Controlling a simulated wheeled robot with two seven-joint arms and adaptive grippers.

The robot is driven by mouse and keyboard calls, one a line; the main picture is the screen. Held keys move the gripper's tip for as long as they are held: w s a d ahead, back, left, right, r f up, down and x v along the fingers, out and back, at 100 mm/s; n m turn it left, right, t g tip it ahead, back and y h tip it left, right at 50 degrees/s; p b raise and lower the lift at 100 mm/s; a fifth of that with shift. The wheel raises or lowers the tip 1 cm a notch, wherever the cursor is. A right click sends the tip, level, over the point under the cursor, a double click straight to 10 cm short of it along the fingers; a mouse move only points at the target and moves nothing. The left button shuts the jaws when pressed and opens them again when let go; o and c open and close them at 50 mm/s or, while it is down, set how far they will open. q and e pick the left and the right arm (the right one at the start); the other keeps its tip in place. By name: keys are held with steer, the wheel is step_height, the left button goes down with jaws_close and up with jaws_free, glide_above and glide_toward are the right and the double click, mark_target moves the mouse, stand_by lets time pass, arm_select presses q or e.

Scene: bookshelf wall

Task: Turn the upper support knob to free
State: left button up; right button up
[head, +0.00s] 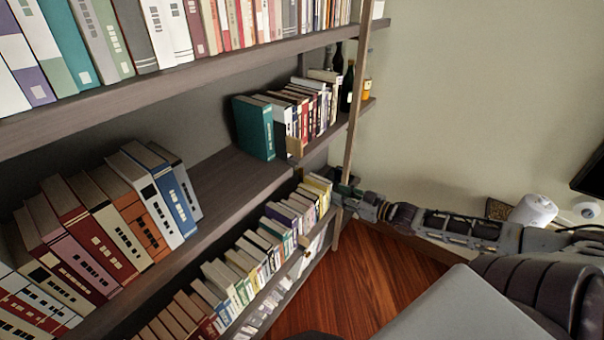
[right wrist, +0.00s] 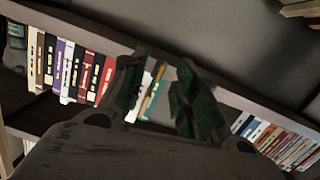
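I cannot make out the upper support knob clearly in either view. A small tan upright piece (head: 297,147) stands at the front of the middle shelf, beside the short row of books; whether it carries a knob is too small to tell. My right gripper (head: 345,190) reaches in from the right to the shelf's right end post, below the middle shelf, partly hidden by the post. In the right wrist view its green-padded fingers (right wrist: 158,88) are apart, with book spines showing behind the gap and nothing seen held. My left gripper is not in view.
The middle shelf (head: 240,175) has a bare stretch between leaning books (head: 130,205) and a teal book (head: 253,128). Below is a packed book row (head: 245,262). The end post (head: 357,95) stands close to my right gripper. Dark bottles (head: 347,88) stand behind it.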

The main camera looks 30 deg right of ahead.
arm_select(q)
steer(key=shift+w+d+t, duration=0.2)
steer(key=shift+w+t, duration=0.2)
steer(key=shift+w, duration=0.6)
arm_select(e)
steer(key=r, duration=0.1)
steer(key=a+r+t+y, duration=0.1)
steer(key=r, duration=0.1)
steer(key=shift+s+a+r+m+y, duration=0.15)
steer(key=shift+r+m+y, duration=0.15)
steer(key=shift+m, duration=0.1)
steer(key=shift+w+a, duration=0.1)
steer(key=shift+w, duration=0.1)
steer(key=b, duration=0.3)
glide_toward(300, 172)
steer(key=shift+w, duration=0.95)
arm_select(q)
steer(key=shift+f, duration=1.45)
arm_select(e)
steer(key=shift+x, duration=2.75)
steer(key=shift+a, duration=0.1)
steer(key=shift+c, duration=0.3)
